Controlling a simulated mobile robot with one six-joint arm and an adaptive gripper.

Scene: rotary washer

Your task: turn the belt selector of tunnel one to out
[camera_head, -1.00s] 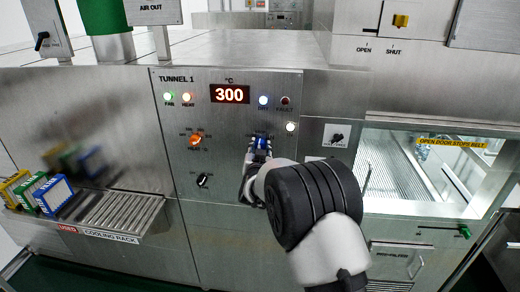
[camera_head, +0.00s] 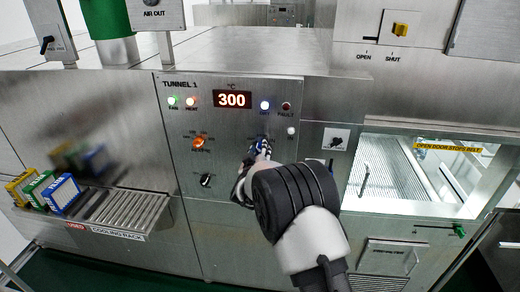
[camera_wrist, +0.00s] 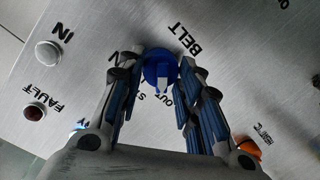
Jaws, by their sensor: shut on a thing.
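The belt selector is a round blue knob (camera_wrist: 155,70) under the BELT label in the wrist view. Its white pointer faces the lettering at the lower side, close to OUT; part of the lettering is hidden by a finger. My gripper (camera_wrist: 158,78) is shut on the knob, one finger on each side. In the head view my gripper (camera_head: 261,150) is against the TUNNEL 1 panel (camera_head: 225,135), below the blue lamp, and it mostly hides the selector.
On the panel are an orange knob (camera_head: 198,143), a black knob (camera_head: 206,180) and a red 300 display (camera_head: 232,99). The IN lamp (camera_wrist: 47,52) looks unlit. A cooling rack (camera_head: 125,212) juts out at left; a glass door (camera_head: 415,175) is at right.

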